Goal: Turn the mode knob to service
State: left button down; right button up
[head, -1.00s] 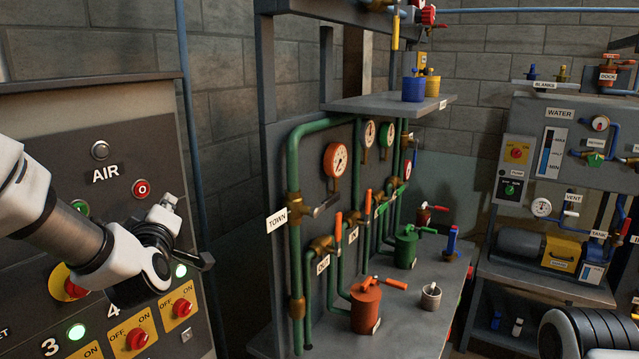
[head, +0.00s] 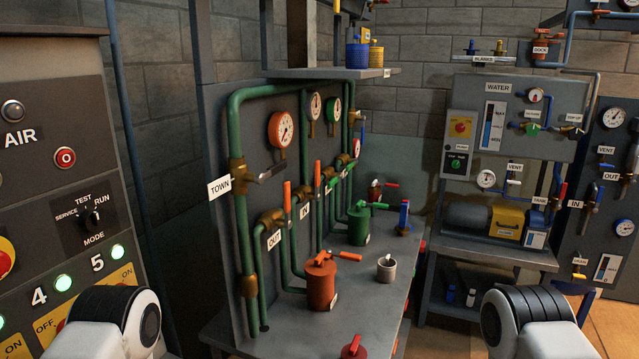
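The mode knob (head: 91,218) is a small black knob on the dark AIR panel (head: 35,195) at the left of the head view. TEST is printed above it, SERVICE to its left, RUN to its upper right and MODE below. Its pointer seems to be turned towards RUN, but it is too small to be sure. Nothing touches the knob. Only a white and dark link of each of my arms shows, at the bottom left and bottom right. Both grippers are out of the picture.
Lit green lamps and yellow ON/OFF plates (head: 122,277) sit below the knob, and a red button (head: 65,157) above it. A bench (head: 375,300) with green pipes, gauges and an orange canister (head: 321,284) stands right of the panel. A WATER station (head: 512,120) is farther back.

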aim_at(91, 220)
jog(key=u, duration=1.55)
